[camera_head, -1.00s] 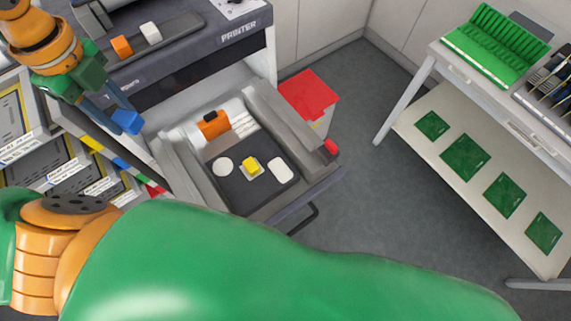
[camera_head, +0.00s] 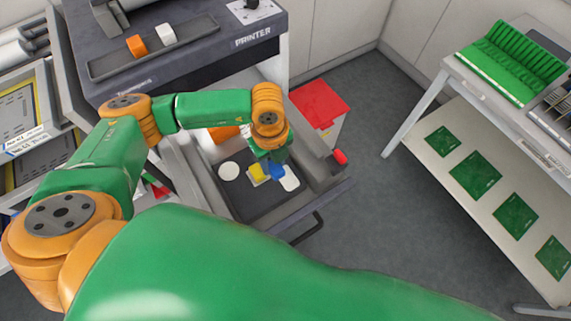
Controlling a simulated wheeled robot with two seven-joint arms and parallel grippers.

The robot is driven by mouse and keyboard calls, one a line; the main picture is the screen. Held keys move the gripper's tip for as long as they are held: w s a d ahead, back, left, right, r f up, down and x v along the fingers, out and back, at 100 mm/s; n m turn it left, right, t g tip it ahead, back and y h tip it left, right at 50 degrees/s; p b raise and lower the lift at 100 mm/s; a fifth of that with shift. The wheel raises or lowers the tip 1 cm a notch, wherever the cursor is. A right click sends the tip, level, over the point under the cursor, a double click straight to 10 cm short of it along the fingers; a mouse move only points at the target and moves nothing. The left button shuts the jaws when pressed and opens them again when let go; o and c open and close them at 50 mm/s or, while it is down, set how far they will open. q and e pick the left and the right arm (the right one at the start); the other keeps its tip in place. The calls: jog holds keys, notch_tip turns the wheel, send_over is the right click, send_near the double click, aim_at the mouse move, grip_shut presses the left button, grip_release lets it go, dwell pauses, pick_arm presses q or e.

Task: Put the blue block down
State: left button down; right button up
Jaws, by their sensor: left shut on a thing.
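The blue block (camera_head: 277,171) is in the jaws of my left gripper (camera_head: 275,163), just over the dark bed of the open printer drawer (camera_head: 250,205). The block is right of the yellow block (camera_head: 258,173) and partly covers the white rounded patch (camera_head: 290,180). I cannot tell whether it touches the bed. The yellow block sits on the middle patch, and a white round patch (camera_head: 229,171) to its left is bare. My right gripper is not in view.
An orange part (camera_head: 224,132) at the drawer's back is partly hidden by my left arm. An orange block (camera_head: 136,45) and a white block (camera_head: 166,33) lie in the printer's top tray. A red-topped bin (camera_head: 318,103) stands right of the drawer. A table with green boards is at right.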

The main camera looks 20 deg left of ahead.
pick_arm(q)
jog(key=f, duration=0.1)
jog(key=w+d+f, duration=0.2)
jog(key=f, duration=0.1)
jog(key=shift+w+d, duration=0.1)
jog(key=shift+w, duration=0.1)
notch_tip(320, 180, down, 2)
jog(key=shift+f+p, duration=0.25)
jog(key=shift+p, duration=0.2)
jog(key=shift+f, duration=0.45)
jog(key=c, duration=0.5)
grip_release()
jog(key=shift+r, duration=0.1)
jog(key=shift+r, duration=0.4)
notch_tip(320, 180, up, 12)
jog(key=b, duration=0.2)
jog(key=shift+f, duration=0.25)
